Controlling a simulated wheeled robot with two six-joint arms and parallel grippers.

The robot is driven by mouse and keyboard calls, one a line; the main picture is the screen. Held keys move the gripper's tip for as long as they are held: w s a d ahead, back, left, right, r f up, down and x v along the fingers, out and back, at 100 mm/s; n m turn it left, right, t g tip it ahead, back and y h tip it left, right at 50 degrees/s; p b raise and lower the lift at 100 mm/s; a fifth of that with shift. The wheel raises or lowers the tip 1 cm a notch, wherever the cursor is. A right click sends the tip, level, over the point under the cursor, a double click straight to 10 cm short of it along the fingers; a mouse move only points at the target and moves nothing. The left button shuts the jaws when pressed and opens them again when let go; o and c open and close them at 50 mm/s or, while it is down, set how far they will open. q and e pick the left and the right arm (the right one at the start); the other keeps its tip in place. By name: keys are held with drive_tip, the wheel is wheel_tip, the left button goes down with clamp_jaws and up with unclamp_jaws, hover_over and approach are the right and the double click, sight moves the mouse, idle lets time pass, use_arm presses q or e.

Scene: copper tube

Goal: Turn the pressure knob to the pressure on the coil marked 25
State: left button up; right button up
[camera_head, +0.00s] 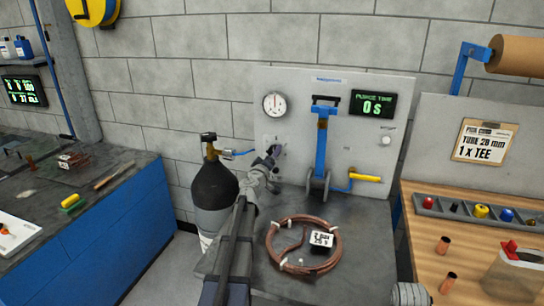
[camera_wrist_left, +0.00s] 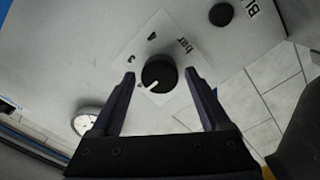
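The black pressure knob (camera_wrist_left: 159,74) has a white pointer line and sits on a pale plate marked "bar" in the left wrist view. My left gripper (camera_wrist_left: 160,77) is open, with one finger on each side of the knob and visible gaps. In the head view my left gripper (camera_head: 275,153) is at the panel and mostly hides the knob. A copper coil (camera_head: 272,243) lies on the grey bench with a white tag (camera_head: 321,239); the tag's small text is not clearly readable. My right gripper is not in view.
A round gauge (camera_head: 274,105) is on the panel (camera_head: 340,85) above the knob. A dark gas cylinder (camera_head: 213,187) stands left of my arm.

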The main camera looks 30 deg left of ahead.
use_arm(q)
drive_tip(key=shift+o, duration=0.4)
drive_tip(key=v, duration=0.7)
drive_tip(key=shift+s, duration=0.4)
drive_tip(key=shift+r, duration=0.1)
